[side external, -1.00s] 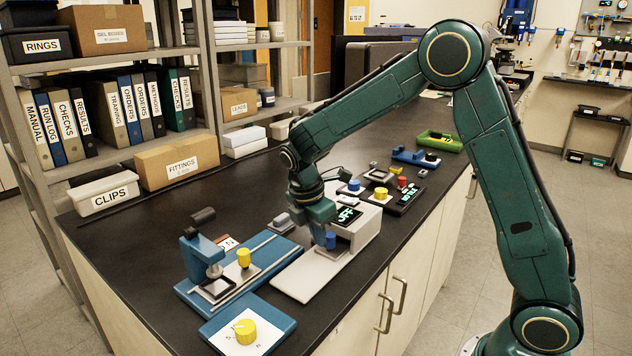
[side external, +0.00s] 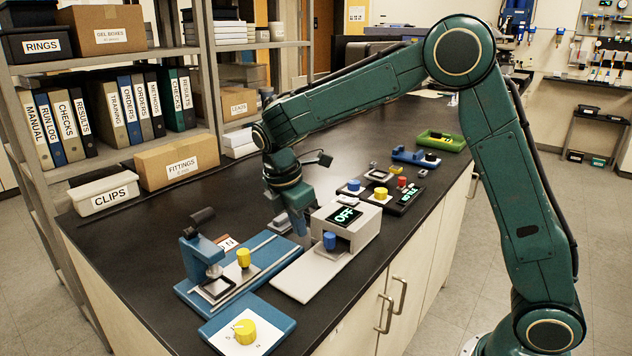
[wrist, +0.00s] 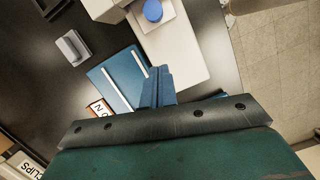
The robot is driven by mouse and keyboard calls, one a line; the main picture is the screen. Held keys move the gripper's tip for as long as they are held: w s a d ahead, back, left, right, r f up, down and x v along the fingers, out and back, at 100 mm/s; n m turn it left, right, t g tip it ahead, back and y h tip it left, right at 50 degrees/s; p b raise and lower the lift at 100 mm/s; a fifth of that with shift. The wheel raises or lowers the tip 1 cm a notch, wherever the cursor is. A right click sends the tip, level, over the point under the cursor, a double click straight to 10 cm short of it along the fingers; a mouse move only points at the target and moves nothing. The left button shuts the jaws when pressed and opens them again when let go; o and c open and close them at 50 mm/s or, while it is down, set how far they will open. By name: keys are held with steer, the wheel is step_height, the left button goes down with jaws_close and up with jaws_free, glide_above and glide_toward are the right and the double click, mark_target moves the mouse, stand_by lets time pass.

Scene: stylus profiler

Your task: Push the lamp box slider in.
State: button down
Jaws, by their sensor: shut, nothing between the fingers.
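The lamp box (side external: 362,238) is a pale grey housing with a screen (side external: 345,215) reading OFF. A blue knob (side external: 329,241) stands at its front opening, on what looks like the slider, above a long pale base plate (side external: 303,281). In the wrist view the knob (wrist: 153,11) and plate (wrist: 180,50) show near the top. My gripper (side external: 301,232) is shut and empty, just left of the box and apart from the knob. Its blue fingers also show in the wrist view (wrist: 160,72). How far the slider sits inside is hard to tell.
A blue stage with a yellow knob (side external: 244,257) and a blue dial box (side external: 247,332) stand to the left. A small grey block (side external: 280,220) lies behind my gripper. Several small devices, including a black panel (side external: 400,201), stand beyond the box.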

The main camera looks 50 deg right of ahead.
steer(key=shift+v, duration=2.6)
steer(key=shift+s, duration=0.1)
steer(key=s+d+r+m+t+y, duration=0.1)
steer(key=s+d+r+m+t, duration=0.1)
steer(key=s+r+m, duration=0.3)
steer(key=s+d+r+m+t, duration=0.1)
steer(key=s+d+r+m, duration=0.1)
steer(key=s, duration=0.6)
steer(key=s+f+m+t+y, duration=0.1)
steer(key=s+m, duration=0.3)
steer(key=s, duration=0.2)
steer(key=s+a+f+m+t, duration=0.1)
steer(key=s+m+t, duration=0.1)
steer(key=s+m, duration=0.2)
steer(key=s, duration=0.3)
steer(key=shift+a+f+y, duration=0.15)
steer(key=shift+a+y, duration=0.1)
steer(key=shift+y, duration=0.15)
